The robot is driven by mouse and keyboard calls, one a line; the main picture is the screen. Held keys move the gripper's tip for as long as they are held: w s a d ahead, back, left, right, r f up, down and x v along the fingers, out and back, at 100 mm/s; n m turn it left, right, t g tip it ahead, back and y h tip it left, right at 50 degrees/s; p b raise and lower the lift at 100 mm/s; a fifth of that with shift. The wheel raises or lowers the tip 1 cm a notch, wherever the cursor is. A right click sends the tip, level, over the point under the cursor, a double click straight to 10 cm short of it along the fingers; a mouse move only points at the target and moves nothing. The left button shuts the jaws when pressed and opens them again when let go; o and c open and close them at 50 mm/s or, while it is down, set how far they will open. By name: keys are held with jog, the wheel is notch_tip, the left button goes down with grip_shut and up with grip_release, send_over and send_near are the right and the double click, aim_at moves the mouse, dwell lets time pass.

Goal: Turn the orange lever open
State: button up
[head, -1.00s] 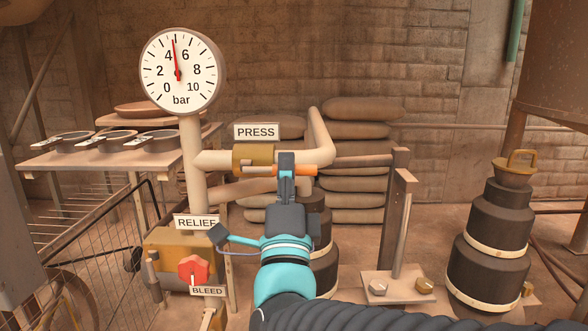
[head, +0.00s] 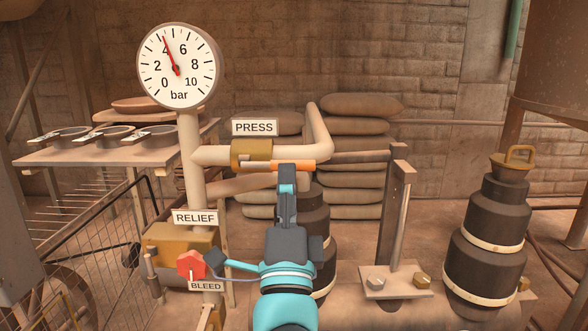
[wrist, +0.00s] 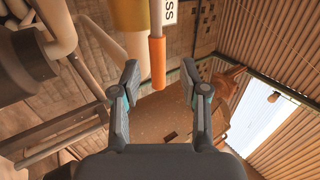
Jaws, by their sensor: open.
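The orange lever (head: 294,166) lies level, pointing right from the brass valve (head: 250,153) under the PRESS sign (head: 254,128). My gripper (head: 287,180) is just below the lever in the head view, and its top overlaps the lever's lower edge there. In the wrist view the lever (wrist: 158,62) hangs down from the top, with its end in the gap between my open fingers (wrist: 160,82). Neither finger visibly touches it. The depth between lever and fingers is hard to tell.
The pressure gauge (head: 178,67) reads about 4 bar. A red knob (head: 190,265) sits by the BLEED sign (head: 206,286), below RELIEF (head: 194,217). A post (head: 392,220) stands right of my arm, and a dark stepped cylinder (head: 488,245) is further right.

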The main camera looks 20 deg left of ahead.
jog(key=v, duration=0.7)
jog(key=shift+s, duration=0.3)
jog(key=shift+f, duration=0.15)
